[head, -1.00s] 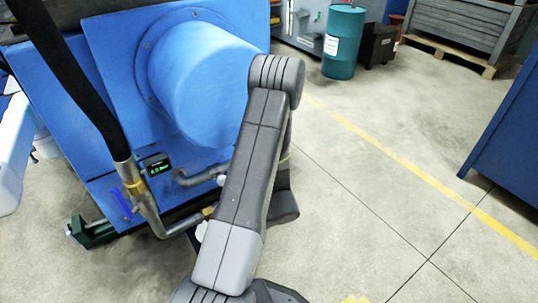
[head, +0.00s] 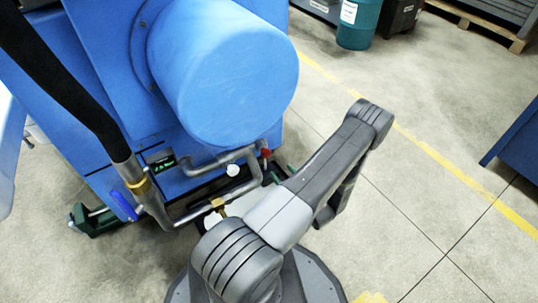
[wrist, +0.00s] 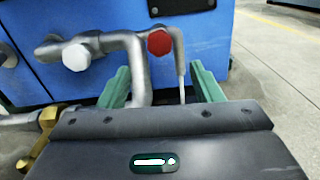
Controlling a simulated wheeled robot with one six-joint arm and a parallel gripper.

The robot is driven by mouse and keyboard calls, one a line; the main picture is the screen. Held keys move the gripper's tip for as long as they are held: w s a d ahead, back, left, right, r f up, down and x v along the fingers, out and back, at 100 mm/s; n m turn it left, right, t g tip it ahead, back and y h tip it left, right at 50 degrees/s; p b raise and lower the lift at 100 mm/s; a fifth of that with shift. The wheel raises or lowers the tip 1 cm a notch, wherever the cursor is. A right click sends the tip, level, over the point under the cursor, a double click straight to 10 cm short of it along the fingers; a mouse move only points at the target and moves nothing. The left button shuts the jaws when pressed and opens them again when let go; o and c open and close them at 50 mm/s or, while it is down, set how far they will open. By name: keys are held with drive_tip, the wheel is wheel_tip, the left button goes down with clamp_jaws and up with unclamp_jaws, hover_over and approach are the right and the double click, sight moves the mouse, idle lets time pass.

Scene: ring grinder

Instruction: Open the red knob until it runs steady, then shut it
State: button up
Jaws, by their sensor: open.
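The red knob (wrist: 159,41) sits on a grey pipe at the blue machine, just ahead of my gripper (wrist: 161,74) in the wrist view. My gripper is open, with its two green fingers apart and nothing between them but part of the pipe behind. The red knob lies beyond the fingertips, near the middle between them, and I see no contact. In the head view the red knob (head: 265,153) shows small under the big blue cylinder, and my arm covers most of the gripper.
A white knob (wrist: 76,57) sits left of the red one on the same piping. A blue lever (head: 123,205) and a black hose (head: 60,90) are at the left. A blue cylinder (head: 225,75) overhangs the pipes. The floor at right is open.

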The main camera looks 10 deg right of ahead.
sight(268, 155)
drive_tip(key=b+x, duration=0.2)
drive_tip(key=x, duration=0.9)
drive_tip(key=shift+b, duration=0.4)
drive_tip(key=shift+c, duration=0.5)
drive_tip(key=c, duration=0.9)
